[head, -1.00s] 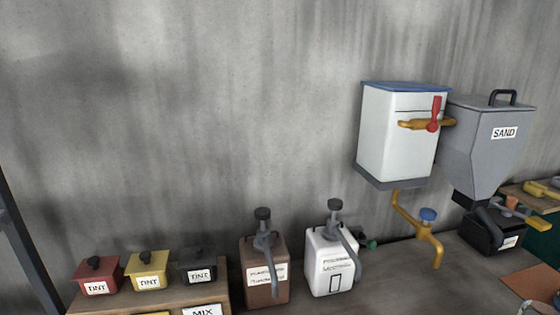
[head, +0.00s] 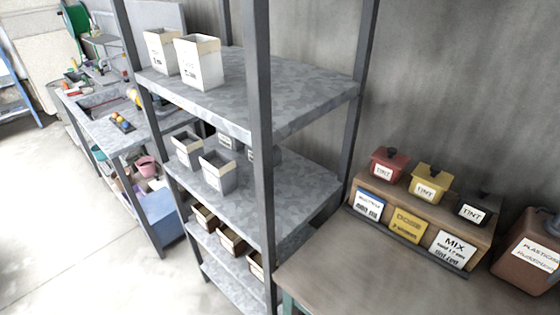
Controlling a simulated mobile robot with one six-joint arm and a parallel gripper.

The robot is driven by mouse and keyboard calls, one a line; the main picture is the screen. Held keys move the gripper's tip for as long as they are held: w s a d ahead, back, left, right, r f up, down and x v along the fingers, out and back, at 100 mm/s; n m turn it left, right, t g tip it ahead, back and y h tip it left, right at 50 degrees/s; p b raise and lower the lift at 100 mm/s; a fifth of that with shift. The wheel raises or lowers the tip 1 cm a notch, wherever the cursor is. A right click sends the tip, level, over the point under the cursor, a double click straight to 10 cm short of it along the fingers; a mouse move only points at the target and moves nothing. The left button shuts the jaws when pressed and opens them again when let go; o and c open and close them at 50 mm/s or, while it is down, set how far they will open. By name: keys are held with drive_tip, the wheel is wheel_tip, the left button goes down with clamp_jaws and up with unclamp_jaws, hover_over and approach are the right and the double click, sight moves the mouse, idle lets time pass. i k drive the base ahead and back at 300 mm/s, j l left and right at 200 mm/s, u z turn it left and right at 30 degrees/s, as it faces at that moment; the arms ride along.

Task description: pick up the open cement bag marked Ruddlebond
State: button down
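Two open-topped white bags stand upright on the upper shelf of the rack: a left bag (head: 162,52) and a right bag (head: 199,62). Their labels are too small to read. Grey open-topped bags, a left one (head: 187,150) and a right one (head: 219,173), stand at the front of the middle shelf, with others partly hidden behind. Brown open-topped bags (head: 231,241) sit on a lower shelf, partly cut off by the rack. I cannot read Ruddlebond on any of them. My gripper is not in view.
The rack's dark post (head: 262,150) stands in front of the shelves. On the right, a bench (head: 370,275) holds red, yellow and black tint boxes and a brown jug (head: 528,250). A cluttered sink bench (head: 100,128) is at left. Pale floor (head: 60,240) is clear at lower left.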

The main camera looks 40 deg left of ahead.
sight(219, 173)
drive_tip(key=k+j+u, duration=0.15)
drive_tip(key=j+u, duration=0.8)
drive_tip(key=j, duration=0.2)
drive_tip(key=j+u, duration=0.5)
drive_tip(key=j, duration=0.15)
